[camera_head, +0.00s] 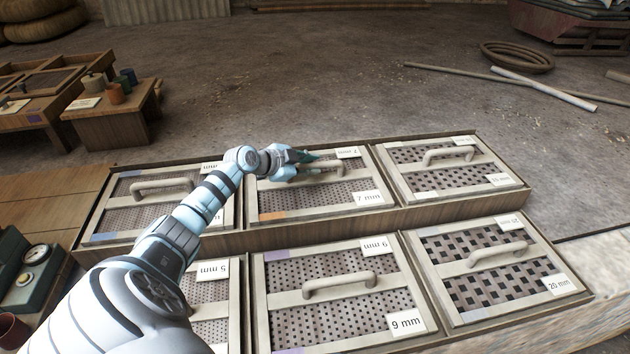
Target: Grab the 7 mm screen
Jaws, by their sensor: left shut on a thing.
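The 7 mm screen (302,203) lies in the middle of the back row of the wooden rack, a perforated panel in a pale frame with a "7 mm" label at its front right. My left gripper (309,161) is over the back part of this screen and is shut on its handle (322,167). The gripper hides part of the handle. The screen appears to lie flat in its slot. My right gripper is not in view.
Other screens lie around it: a coarser one (450,169) to the right, the 9 mm screen (335,312) in front, the 20 mm screen (488,264) at front right. A small wooden table (108,111) with cups stands at left. Open floor (330,80) lies behind the rack.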

